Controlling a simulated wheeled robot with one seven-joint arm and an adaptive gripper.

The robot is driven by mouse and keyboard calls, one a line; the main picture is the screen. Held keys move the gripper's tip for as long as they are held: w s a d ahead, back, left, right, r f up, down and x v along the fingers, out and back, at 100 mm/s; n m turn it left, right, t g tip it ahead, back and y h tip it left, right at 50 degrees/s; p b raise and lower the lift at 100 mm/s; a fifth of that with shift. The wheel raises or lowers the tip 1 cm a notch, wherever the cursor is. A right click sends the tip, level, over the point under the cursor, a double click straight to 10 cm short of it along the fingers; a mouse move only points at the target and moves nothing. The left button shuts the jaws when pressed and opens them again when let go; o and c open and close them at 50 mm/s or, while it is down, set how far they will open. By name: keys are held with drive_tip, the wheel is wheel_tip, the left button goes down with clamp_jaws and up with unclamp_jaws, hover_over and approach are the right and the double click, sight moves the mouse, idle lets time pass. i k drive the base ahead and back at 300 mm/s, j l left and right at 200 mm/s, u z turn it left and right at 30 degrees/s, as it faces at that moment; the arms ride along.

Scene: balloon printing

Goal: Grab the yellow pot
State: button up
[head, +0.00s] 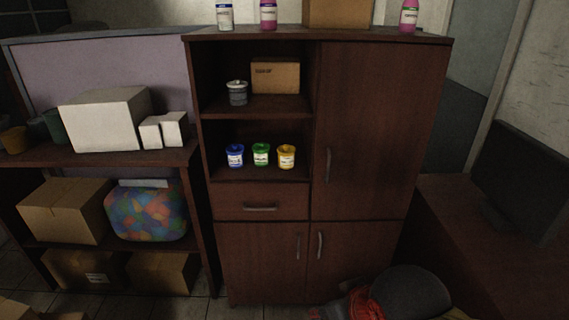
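The yellow pot (286,156) is a small lidded pot with a light label. It stands upright on the lower open shelf (240,173) of the dark wooden cabinet. It is the rightmost of three similar pots in a row, with the green pot (261,154) just left of it and the blue pot (235,155) at the left end. Nothing covers its front. My gripper is not seen in the head view.
The upper shelf holds a grey can (237,93) and a cardboard box (275,77). A tall closed door (375,125) is right of the pots, with a drawer (262,207) below. Bottles stand on top. A monitor (520,180) stands at right.

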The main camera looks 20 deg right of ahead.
sight(284, 162)
drive_tip(key=i+j+z, duration=0.15)
drive_tip(key=i+j, duration=0.2)
drive_tip(key=i+j+z, duration=0.15)
drive_tip(key=i+j, duration=0.15)
drive_tip(key=j, duration=0.15)
drive_tip(key=i+j+z, duration=0.1)
drive_tip(key=i+j, duration=0.2)
drive_tip(key=j, duration=0.15)
drive_tip(key=i+j+z, duration=0.15)
drive_tip(key=j, duration=0.3)
drive_tip(key=i, duration=0.1)
